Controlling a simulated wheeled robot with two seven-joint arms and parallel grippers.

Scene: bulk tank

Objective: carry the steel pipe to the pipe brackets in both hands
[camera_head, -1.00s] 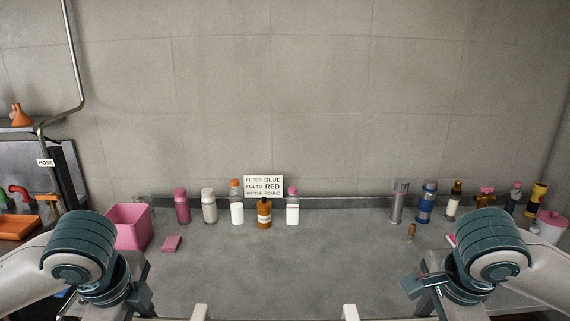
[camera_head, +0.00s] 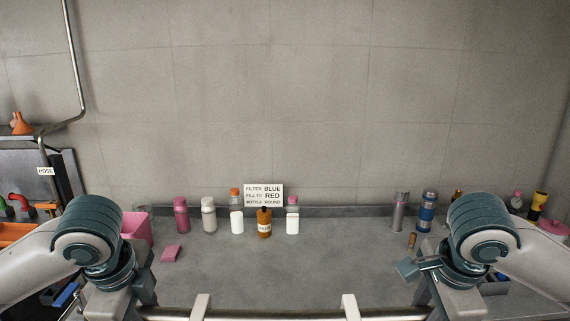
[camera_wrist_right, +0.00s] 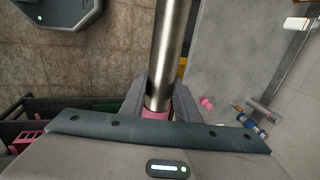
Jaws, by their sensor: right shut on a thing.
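The steel pipe (camera_head: 275,317) shows as a thin strip along the bottom edge of the head view, running level between my two wrists. In the right wrist view the shiny pipe (camera_wrist_right: 170,45) runs from my right gripper (camera_wrist_right: 160,97) out of the top of the picture. The gripper's grey fingers are shut on it near a pink band at its end. My left wrist is low on the left in the head view, but its gripper is below the frame. I cannot make out the pipe brackets for certain.
Two pale uprights (camera_head: 200,306) stand at the bottom edge; I cannot tell what they belong to. The grey counter (camera_head: 280,275) is clear in the middle. Several bottles stand along its back, with a pink bin (camera_head: 136,229) at left and a blue-banded container (camera_head: 427,212) at right.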

